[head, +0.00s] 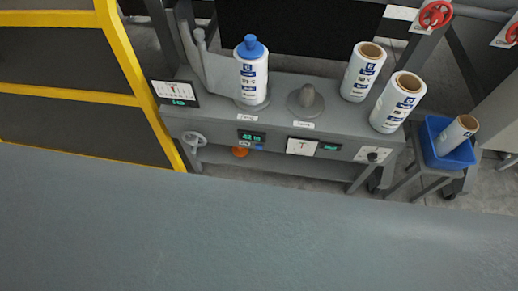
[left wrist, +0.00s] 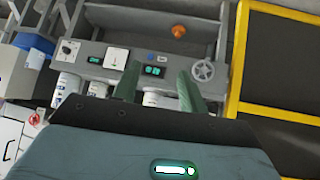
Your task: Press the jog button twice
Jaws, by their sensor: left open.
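The labels are too small to read, so I cannot tell for certain which is the jog button. My right gripper is in neither view.
A handwheel (head: 194,139) is left of the display. A yellow-framed guard (head: 133,70) stands at left.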

